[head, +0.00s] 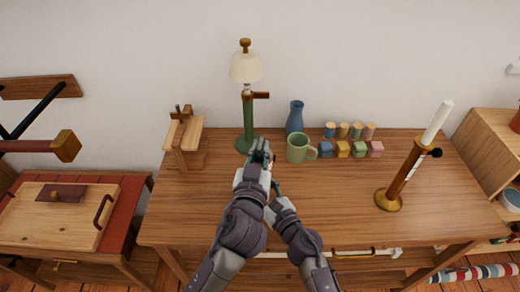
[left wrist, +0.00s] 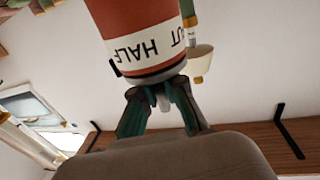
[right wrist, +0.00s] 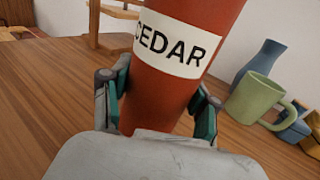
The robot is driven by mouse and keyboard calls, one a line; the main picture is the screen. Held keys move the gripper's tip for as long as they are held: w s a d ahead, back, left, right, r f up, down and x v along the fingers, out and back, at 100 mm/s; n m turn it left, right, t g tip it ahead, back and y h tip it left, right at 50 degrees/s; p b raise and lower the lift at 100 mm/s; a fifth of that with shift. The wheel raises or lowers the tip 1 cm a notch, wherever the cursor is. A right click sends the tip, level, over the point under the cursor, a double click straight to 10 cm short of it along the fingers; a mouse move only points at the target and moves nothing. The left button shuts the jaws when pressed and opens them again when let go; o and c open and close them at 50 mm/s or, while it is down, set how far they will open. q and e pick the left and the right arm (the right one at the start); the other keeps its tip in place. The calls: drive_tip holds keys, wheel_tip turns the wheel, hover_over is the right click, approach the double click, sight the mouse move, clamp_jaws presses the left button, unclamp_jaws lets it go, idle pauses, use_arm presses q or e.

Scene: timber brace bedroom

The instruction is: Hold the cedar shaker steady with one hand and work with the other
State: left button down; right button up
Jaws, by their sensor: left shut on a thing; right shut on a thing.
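The cedar shaker is an orange-red cylinder with a white label reading CEDAR in the right wrist view (right wrist: 178,55). My right gripper (right wrist: 158,105) is shut around its red body, one finger on each side. In the left wrist view the shaker (left wrist: 135,22) shows a white band with HALF and part of another word, upside down, and a pale end. My left gripper (left wrist: 158,110) is shut on that pale end. In the head view my left gripper (head: 261,152) and right gripper (head: 276,188) are close together over the table, mostly hiding the shaker.
The wooden table (head: 330,195) has free room in front. A green lamp (head: 247,115), blue vase (head: 295,118), green mug (head: 298,148), several small coloured blocks (head: 342,149) and a wooden stand (head: 183,135) line the back. A brass candlestick (head: 405,172) stands at right.

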use_arm(q)
drive_tip(key=shift+r+n+y, duration=0.1)
drive_tip(key=shift+n+y, duration=0.3)
drive_tip(key=shift+y, duration=0.2)
use_arm(e)
drive_tip(key=shift+f, duration=0.1)
use_arm(q)
drive_tip(key=c, duration=1.2)
unclamp_jaws()
drive_tip(key=shift+c, duration=0.2)
drive_tip(key=s+a, duration=0.1)
drive_tip(key=s, duration=1.1)
drive_tip(key=shift+a, duration=0.1)
use_arm(e)
drive_tip(key=o, duration=1.3)
